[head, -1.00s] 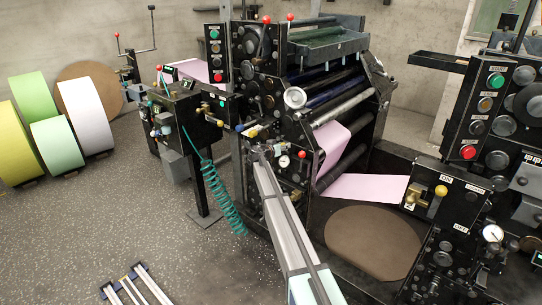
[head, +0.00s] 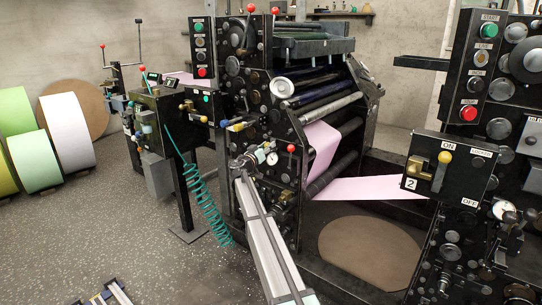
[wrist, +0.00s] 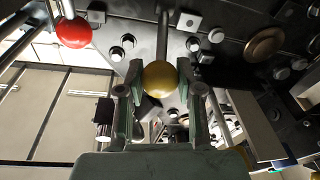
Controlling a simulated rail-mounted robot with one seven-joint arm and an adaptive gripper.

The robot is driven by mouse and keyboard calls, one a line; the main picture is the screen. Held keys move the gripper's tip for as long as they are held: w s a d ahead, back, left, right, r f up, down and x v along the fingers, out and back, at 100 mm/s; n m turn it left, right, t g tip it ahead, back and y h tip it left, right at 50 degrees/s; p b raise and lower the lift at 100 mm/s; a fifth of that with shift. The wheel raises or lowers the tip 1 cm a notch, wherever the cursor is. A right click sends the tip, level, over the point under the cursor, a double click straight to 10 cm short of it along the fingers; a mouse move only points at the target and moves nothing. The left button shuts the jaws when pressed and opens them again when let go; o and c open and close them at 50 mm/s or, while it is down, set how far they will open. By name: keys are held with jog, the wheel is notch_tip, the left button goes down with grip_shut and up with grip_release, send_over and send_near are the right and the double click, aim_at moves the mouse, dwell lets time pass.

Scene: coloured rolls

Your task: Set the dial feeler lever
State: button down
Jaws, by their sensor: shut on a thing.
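In the wrist view a yellow ball knob (wrist: 160,78) on a metal lever rod (wrist: 163,35) sits between the two fingers of my gripper (wrist: 161,88). The fingers are shut on the knob, one on each side. In the head view my gripper (head: 246,160) is at the side of the printing press, just left of a small white-faced dial (head: 272,158). The knob is hard to make out there beside my gripper. The lever's base is not clear in either view.
A red ball knob (wrist: 74,32) stands near my gripper, at upper left in the wrist view; a red knob (head: 291,148) also shows right of the dial. A teal coiled hose (head: 205,195) hangs to the left. Pink paper (head: 365,188) runs to the right-hand unit.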

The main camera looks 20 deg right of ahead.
jog(key=shift+s+a+f+b, duration=0.2)
jog(key=shift+f+b, duration=0.3)
jog(key=shift+b, duration=0.65)
jog(key=c, duration=0.7)
grip_release()
jog(key=shift+c, duration=0.2)
jog(key=shift+a, duration=0.1)
jog(key=shift+s+a, duration=0.25)
jog(key=v, duration=1.1)
